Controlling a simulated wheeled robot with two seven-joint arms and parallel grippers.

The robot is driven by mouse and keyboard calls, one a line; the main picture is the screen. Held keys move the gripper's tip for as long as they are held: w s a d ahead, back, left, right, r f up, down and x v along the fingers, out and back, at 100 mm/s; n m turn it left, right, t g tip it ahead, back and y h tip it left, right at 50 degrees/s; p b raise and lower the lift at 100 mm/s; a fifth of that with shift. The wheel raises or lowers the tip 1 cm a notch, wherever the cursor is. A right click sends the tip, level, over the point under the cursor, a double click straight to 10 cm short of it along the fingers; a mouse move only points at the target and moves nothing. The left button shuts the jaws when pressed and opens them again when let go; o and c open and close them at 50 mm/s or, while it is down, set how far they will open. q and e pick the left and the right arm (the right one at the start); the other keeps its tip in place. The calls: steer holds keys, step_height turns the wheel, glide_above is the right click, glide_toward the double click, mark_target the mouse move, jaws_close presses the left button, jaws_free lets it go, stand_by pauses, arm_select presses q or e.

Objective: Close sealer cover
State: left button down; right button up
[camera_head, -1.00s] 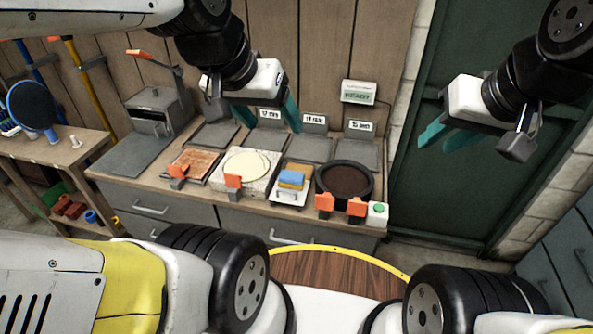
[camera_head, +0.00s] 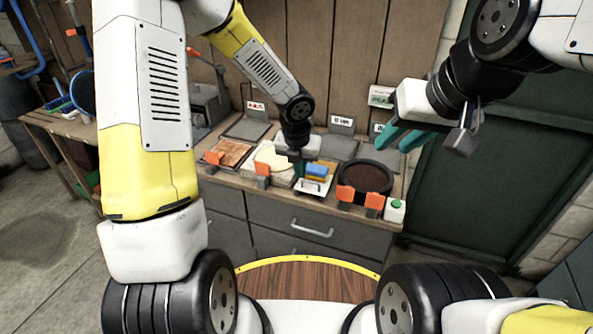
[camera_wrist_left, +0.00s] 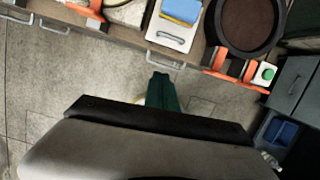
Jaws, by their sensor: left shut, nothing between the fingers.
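My right gripper (camera_head: 402,137) hangs in the air at the right, fingers apart and empty.
Several grey plates with label cards line the counter's back. A green-button box (camera_head: 395,209) is at the right end.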

arm_select(q)
steer(key=f+m, duration=0.1)
steer(key=f, duration=0.1)
glide_above(309, 191)
steer(key=s, duration=0.1)
steer(key=shift+s+a+f, duration=0.1)
steer(key=shift+a+f, duration=0.05)
steer(key=shift+f, duration=3.85)
